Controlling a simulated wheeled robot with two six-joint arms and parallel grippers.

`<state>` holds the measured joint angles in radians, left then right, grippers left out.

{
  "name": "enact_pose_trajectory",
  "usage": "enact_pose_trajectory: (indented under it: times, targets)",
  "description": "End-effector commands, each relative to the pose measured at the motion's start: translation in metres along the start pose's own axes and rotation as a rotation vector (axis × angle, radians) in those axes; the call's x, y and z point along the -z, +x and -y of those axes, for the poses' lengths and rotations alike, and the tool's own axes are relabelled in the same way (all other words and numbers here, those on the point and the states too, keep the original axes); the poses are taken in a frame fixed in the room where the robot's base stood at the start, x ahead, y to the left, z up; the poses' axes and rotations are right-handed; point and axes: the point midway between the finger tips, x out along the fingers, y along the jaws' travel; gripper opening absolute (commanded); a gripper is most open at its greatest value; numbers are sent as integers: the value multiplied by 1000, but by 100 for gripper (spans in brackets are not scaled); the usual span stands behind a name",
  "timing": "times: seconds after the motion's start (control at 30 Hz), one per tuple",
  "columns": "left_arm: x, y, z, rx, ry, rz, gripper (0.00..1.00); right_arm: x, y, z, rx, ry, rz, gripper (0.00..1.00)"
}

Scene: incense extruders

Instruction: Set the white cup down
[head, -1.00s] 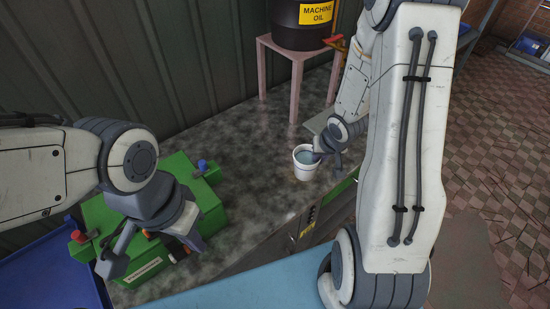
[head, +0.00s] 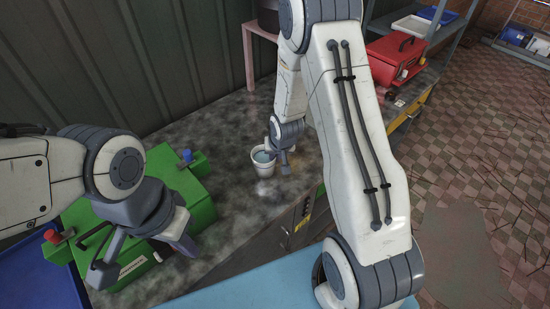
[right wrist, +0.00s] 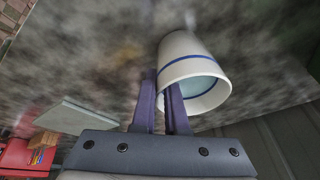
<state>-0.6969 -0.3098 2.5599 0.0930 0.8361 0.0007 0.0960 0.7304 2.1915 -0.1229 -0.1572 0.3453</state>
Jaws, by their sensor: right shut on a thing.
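The white cup (head: 263,164) with a blue band is over the grey mottled bench top (head: 215,125), right of the green machine. My right gripper (head: 279,157) is shut on the cup's wall at its right side. In the right wrist view the cup (right wrist: 188,48) has its open mouth toward me, with the two dark purple fingers (right wrist: 163,102) at its rim. I cannot tell whether the cup's base touches the bench. My left gripper (head: 170,247) is over the green machine (head: 180,180); its finger opening is unclear.
A pink stand (head: 250,58) is at the back, partly behind my right arm. A red toolbox (head: 396,58) is right of that arm. A grey plate (right wrist: 77,116) shows in the right wrist view. The bench around the cup looks clear.

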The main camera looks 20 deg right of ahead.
Motion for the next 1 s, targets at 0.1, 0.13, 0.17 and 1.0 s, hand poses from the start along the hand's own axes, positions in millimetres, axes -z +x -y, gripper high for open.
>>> enact_pose_trajectory:
  times: [0.1,0.13,0.17,1.0]
  targets:
    - [0,0,0,0,0,0,0,2,0,0,1,0,-5,0]
    - [0,0,0,0,0,0,0,2,0,0,1,0,-5,0]
    - [0,0,0,0,0,0,0,2,0,0,1,0,-5,0]
    - [0,0,0,0,0,0,0,2,-26,0,2,-1,-6,41]
